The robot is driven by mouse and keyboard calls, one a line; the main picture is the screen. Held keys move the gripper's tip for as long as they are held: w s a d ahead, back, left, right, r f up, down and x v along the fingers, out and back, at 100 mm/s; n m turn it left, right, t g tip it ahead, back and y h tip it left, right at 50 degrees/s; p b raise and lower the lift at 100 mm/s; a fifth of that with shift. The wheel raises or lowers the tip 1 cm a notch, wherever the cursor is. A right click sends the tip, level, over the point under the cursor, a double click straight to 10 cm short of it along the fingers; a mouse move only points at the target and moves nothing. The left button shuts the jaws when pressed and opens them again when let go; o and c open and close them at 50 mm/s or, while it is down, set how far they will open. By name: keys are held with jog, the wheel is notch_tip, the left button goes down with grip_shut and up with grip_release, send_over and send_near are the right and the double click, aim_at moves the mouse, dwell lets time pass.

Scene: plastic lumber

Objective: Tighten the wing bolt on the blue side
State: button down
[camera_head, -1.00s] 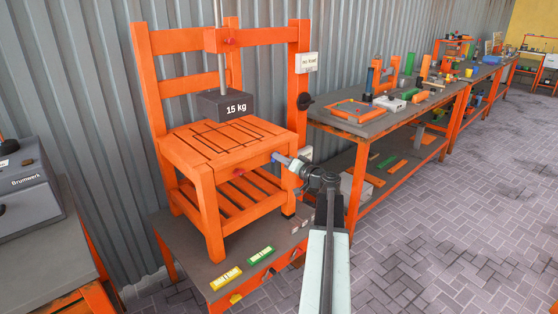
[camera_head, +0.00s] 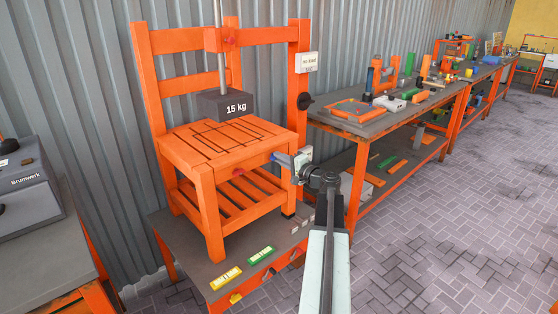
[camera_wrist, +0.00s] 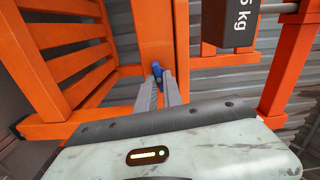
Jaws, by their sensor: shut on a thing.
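The blue wing bolt (camera_wrist: 157,69) is at the side of an orange chair-like wooden frame (camera_head: 206,195), against its upright post in the wrist view. My gripper (camera_wrist: 160,84) is shut on the blue wing bolt, with its grey fingers on either side of it. In the head view my gripper (camera_head: 280,158) reaches in from the right at the front right of the seat. The bolt's shaft and most of its wings are hidden by the fingers and the post.
A dark 15 kg weight (camera_head: 231,104) hangs on a rod above the seat. A red knob (camera_head: 238,172) sits on the seat's front rail. A yellow level (camera_head: 226,278) and a green one (camera_head: 261,255) lie on the grey stand. A long workbench (camera_head: 370,125) stands to the right.

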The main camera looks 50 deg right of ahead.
jog(key=shift+a+m, duration=0.1)
jog(key=shift+m, duration=0.4)
dwell(0.3)
jog(key=c, duration=1.5)
grip_release()
jog(key=shift+w, duration=0.1)
jog(key=s, duration=0.8)
jog(key=shift+a, duration=0.25)
jog(key=shift+f, duration=0.1)
